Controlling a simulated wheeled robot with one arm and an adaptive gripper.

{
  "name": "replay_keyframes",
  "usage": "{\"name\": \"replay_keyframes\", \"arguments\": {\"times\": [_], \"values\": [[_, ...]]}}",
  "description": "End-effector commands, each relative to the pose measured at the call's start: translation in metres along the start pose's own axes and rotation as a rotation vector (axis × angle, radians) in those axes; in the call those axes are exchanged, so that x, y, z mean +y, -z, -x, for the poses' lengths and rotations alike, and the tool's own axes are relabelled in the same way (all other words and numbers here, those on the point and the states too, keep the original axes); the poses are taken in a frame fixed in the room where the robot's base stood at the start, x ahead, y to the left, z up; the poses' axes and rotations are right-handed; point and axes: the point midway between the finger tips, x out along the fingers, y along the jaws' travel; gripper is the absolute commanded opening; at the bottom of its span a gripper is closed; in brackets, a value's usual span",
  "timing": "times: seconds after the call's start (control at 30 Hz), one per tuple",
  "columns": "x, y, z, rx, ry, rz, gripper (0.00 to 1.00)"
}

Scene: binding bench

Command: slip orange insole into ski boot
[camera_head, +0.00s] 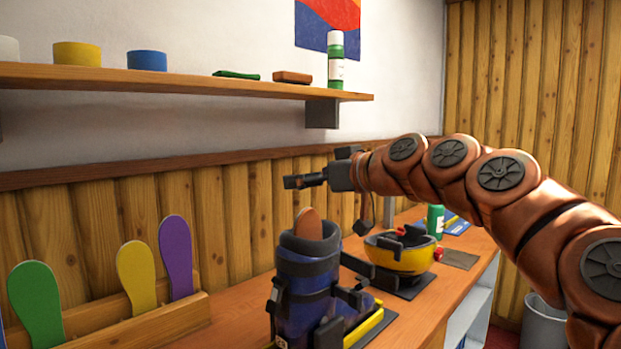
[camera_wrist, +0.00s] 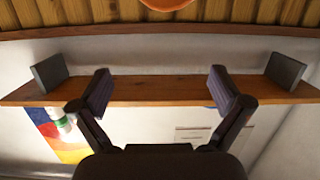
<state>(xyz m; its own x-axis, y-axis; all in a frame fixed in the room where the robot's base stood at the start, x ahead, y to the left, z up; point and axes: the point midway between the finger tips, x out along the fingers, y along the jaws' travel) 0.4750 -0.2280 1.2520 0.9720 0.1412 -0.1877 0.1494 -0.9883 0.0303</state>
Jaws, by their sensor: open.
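The orange insole (camera_head: 308,223) stands upright in the blue ski boot (camera_head: 305,270), its rounded top sticking out of the cuff. How deep its lower part sits is hidden. My gripper (camera_head: 296,182) is a little above the insole's top and apart from it in the head view. In the wrist view my gripper (camera_wrist: 160,90) has its two fingers wide apart with nothing between them. An orange rounded edge (camera_wrist: 166,3) at the top of the wrist view looks like the insole's tip.
A wooden rack (camera_head: 150,322) at left holds green, yellow and purple insoles. A yellow bowl-shaped object (camera_head: 400,258) in a dark holder stands right of the boot. A wall shelf (camera_head: 180,82) with tapes and a bottle runs above. The air around my gripper looks clear.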

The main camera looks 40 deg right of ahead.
Motion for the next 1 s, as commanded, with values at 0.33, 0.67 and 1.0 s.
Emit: {"name": "replay_keyframes", "arguments": {"times": [0.33,0.67,1.0], "values": [[0.001,0.001,0.015,0.002,-0.001,-0.001,1.00],[0.000,0.001,0.064,0.003,-0.002,0.001,1.00],[0.000,-0.001,0.075,-0.001,0.001,-0.001,1.00]]}}
